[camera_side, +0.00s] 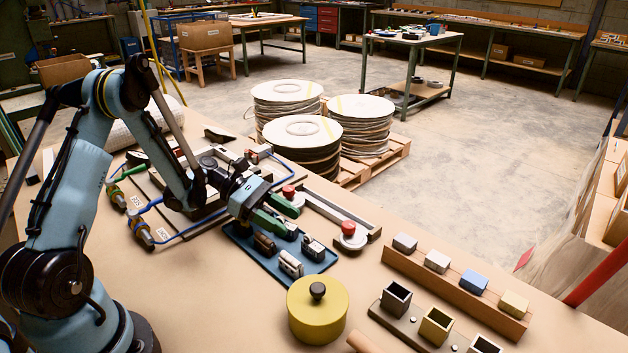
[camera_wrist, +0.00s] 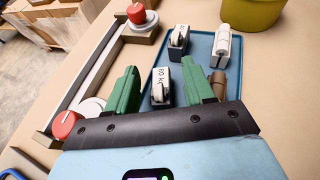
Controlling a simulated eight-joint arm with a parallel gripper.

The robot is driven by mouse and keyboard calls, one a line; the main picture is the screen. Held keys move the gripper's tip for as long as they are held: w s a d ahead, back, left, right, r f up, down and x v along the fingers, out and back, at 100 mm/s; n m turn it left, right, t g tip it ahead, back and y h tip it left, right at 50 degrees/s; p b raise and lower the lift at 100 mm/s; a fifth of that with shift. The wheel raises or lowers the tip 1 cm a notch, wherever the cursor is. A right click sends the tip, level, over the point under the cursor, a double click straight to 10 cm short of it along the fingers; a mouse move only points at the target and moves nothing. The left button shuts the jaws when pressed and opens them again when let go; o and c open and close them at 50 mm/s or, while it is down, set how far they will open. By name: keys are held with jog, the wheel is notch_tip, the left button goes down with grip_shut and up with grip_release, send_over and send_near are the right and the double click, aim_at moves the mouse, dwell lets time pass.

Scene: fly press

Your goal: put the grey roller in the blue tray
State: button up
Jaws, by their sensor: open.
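The blue tray (camera_side: 266,262) lies flat on the bench and also shows in the wrist view (camera_wrist: 195,66). A pale grey-white roller piece (camera_side: 290,263) is in it, seen too in the wrist view (camera_wrist: 222,45). I cannot tell which piece is the grey roller. My gripper (camera_side: 292,221) is open over the tray. In the wrist view, the nearer wheel block (camera_wrist: 161,86) shows between its green fingers, ungripped.
A brown roller piece (camera_side: 264,243) is in the tray beside the fingers. A yellow lidded pot (camera_side: 318,308) stands close to the tray. A red-knobbed rail fixture (camera_side: 348,236) lies beyond it. Several open boxes (camera_side: 436,325) and a block rack (camera_side: 455,290) are at right.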

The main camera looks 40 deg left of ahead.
jog(key=shift+r, duration=0.1)
jog(key=shift+r, duration=0.55)
jog(key=v, duration=1.1)
jog(key=s+d+r+m+t+y, duration=0.1)
jog(key=s+d+r+m+y, duration=0.2)
jog(key=d+m+y, duration=0.3)
jog(key=s+d+r+m+t+y, duration=0.1)
jog(key=s+d+r+m+y, duration=0.2)
jog(key=m, duration=1.3)
jog(key=d+y, duration=0.3)
jog(key=d, duration=0.2)
jog(key=shift+y, duration=0.3)
jog(key=shift+o, duration=0.3)
jog(key=shift+s+r, duration=0.1)
